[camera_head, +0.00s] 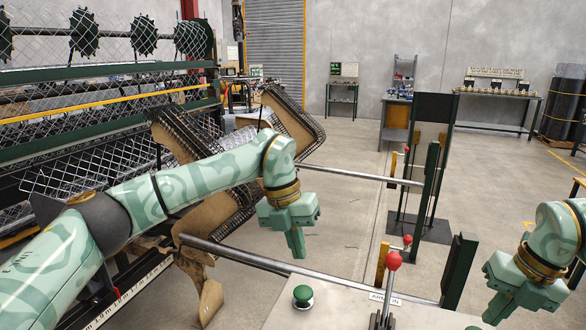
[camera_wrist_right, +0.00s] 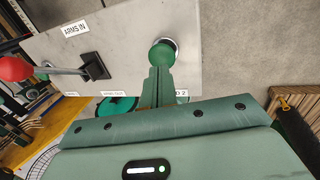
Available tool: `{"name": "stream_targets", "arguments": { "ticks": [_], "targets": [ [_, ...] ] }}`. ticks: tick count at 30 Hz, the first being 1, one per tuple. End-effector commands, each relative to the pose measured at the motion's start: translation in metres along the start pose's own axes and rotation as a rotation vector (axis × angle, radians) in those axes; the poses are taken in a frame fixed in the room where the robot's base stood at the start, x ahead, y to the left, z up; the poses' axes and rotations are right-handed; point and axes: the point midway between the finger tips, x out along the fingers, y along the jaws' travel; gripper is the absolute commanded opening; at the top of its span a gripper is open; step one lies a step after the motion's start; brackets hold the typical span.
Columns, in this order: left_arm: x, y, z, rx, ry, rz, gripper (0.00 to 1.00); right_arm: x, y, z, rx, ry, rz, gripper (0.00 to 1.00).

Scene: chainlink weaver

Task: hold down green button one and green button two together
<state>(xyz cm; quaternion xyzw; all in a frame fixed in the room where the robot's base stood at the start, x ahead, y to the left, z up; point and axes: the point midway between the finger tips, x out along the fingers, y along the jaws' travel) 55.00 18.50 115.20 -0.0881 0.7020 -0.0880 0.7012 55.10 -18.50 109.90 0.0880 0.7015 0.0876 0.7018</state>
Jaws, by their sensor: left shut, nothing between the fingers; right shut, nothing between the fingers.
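A round green button (camera_head: 303,296) sits on the pale panel (camera_head: 340,305) at the bottom middle of the head view. My left gripper (camera_head: 297,250) is shut and empty, pointing down above this button, apart from it. A second green button (camera_head: 473,328) is cut by the bottom edge. It also shows in the right wrist view (camera_wrist_right: 162,52), beside a partly hidden label ending in 2. My right gripper (camera_head: 493,319) is shut and empty. Its fingertips (camera_wrist_right: 160,70) overlap the second button's edge in the wrist view; I cannot tell whether they touch.
A lever with a red knob (camera_head: 393,260) rises from the panel between the buttons, by a label (camera_head: 385,298). Its knob also shows in the wrist view (camera_wrist_right: 15,68). A metal bar (camera_head: 300,270) runs behind the panel. The chainlink machine (camera_head: 100,140) fills the left.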

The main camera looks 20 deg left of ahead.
Motion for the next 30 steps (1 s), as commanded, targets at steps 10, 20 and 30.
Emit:
{"name": "stream_targets", "arguments": {
  "ticks": [10,20,30],
  "targets": [
    [0.000,0.000,0.000,0.000,0.000,0.000,0.00,-0.033,0.008,0.000,0.001,-0.001,0.000,0.00],
    [0.000,0.000,0.000,0.000,0.000,0.000,0.00,-0.052,0.013,0.000,0.000,0.001,0.000,0.00],
    [0.000,0.000,0.000,0.000,0.000,0.000,0.00,-0.051,0.013,0.000,0.000,0.001,0.001,0.00]
  ]
}}
